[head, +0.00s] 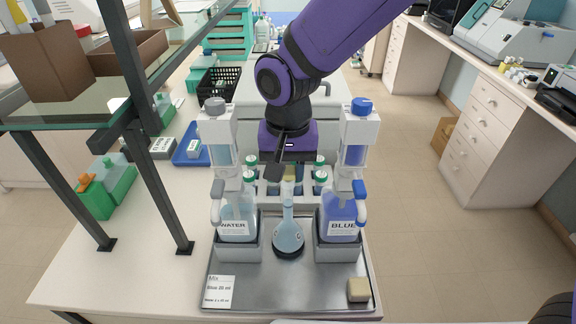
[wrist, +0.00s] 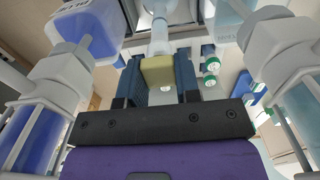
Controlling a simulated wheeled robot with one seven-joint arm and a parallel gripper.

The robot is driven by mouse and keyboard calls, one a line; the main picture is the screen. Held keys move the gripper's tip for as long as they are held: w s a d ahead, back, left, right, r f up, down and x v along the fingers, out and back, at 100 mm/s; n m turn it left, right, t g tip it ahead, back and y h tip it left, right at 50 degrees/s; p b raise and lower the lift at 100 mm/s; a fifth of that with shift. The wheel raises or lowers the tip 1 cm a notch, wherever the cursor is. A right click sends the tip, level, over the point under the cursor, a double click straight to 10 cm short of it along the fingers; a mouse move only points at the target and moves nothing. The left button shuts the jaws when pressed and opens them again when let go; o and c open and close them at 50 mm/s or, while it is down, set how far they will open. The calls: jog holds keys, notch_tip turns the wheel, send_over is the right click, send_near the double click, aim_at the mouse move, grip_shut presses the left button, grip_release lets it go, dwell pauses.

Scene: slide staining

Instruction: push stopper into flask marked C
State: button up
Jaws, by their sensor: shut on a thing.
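My gripper (wrist: 160,82) is shut on a tan stopper (wrist: 157,72), held between its two blue finger pads. In the head view the stopper (head: 289,187) shows below my gripper, in line with the top of the flask's neck. The flask marked C (head: 288,238) is round, holds pale blue liquid and stands upright on the metal tray (head: 290,288). Its neck (wrist: 160,38) shows just beyond the stopper in the wrist view. I cannot tell whether the stopper touches the neck or sits in its mouth.
Green-capped bottles (head: 250,163) stand behind. A tan block (head: 358,290) and a Mix card (head: 218,291) lie on the front tray. Shelf posts rise at left.

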dwell(0.3)
jog(key=o, duration=1.4)
jog(key=shift+o, duration=0.2)
jog(key=shift+r, duration=2.95)
grip_shut()
